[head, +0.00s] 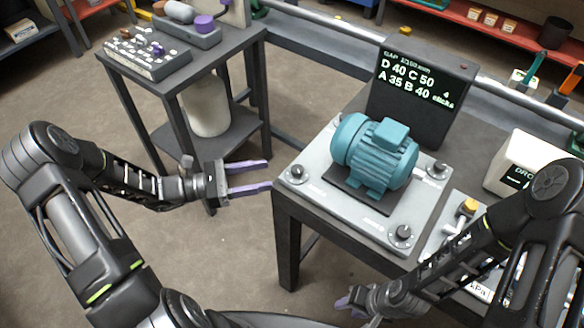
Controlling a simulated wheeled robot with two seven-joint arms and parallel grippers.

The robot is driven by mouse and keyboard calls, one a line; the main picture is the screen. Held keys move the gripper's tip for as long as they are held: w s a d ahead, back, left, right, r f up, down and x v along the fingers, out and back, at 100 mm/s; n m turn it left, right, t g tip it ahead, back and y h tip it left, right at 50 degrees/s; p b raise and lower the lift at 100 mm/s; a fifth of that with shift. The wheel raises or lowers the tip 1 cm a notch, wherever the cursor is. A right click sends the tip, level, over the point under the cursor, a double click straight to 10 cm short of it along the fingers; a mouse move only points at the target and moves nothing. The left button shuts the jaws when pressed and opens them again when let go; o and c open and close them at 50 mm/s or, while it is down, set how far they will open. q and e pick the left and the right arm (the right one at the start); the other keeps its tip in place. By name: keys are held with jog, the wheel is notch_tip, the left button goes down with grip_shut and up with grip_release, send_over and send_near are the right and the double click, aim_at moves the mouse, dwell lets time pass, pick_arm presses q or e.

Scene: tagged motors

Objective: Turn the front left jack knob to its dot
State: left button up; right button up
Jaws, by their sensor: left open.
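A teal motor (375,152) sits on a light grey plate (335,203) on a dark table. Round jack knobs stand at the plate's corners: one at the near left (297,173), one at the near right (402,234) and one at the far right (438,171). Any far-left knob is hidden by the motor. The dot of the near-left knob is too small to make out. My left gripper (267,175) is open and empty, its purple fingers pointing right, just left of that knob. My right gripper (350,303) is low in front of the table; its finger gap is unclear.
A dark screen (425,90) behind the motor reads "D 40 C 50, A 35 B 40". A side table (187,77) with trays stands at the left. A white box (515,165) and a yellow-topped tool (467,208) lie right of the plate.

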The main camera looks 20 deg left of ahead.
aim_at(291, 171)
pick_arm(q)
jog(key=shift+p+x, duration=0.9)
jog(key=shift+x, duration=3.1)
jog(key=shift+c, duration=0.4)
grip_shut()
